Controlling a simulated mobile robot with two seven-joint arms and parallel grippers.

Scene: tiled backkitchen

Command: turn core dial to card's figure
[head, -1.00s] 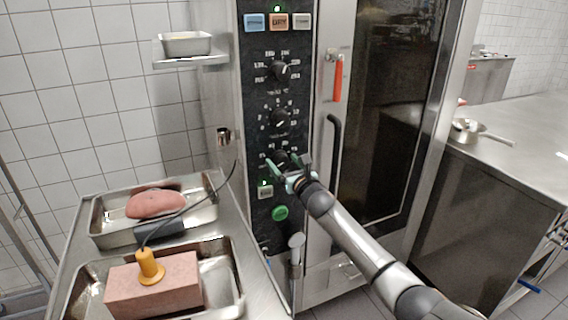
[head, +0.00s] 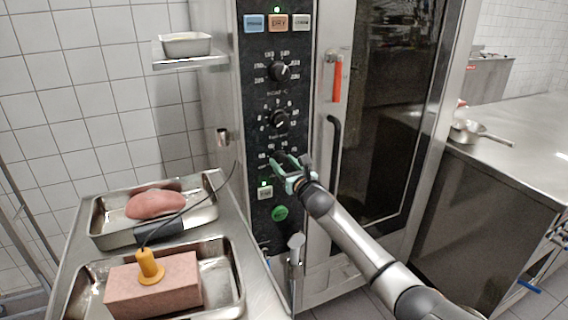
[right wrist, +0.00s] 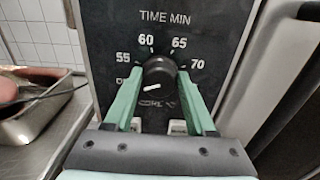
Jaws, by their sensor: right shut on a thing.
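The oven's dark control panel (head: 256,140) has three black dials in a column. My right gripper (head: 287,164) is at the lowest dial, with its green fingers shut on the knob's two sides. In the right wrist view that dial (right wrist: 158,72) sits between the fingertips (right wrist: 161,80), with 55, 60, 65 and 70 printed around its top. A white bar shows on the knob face, tilted slightly up to the right. "TIME MIN" stands above it; the lettering below is partly hidden and blurred. I see no card with a readable figure. My left gripper is out of view.
The upper dial (head: 280,71) and middle dial (head: 279,118) are free. A green button (head: 280,213) is below. The oven door handle (head: 333,150) stands close right. At left, trays hold a sausage-like piece (head: 156,204) and a pink block (head: 150,290) with an orange-handled probe (head: 149,268).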

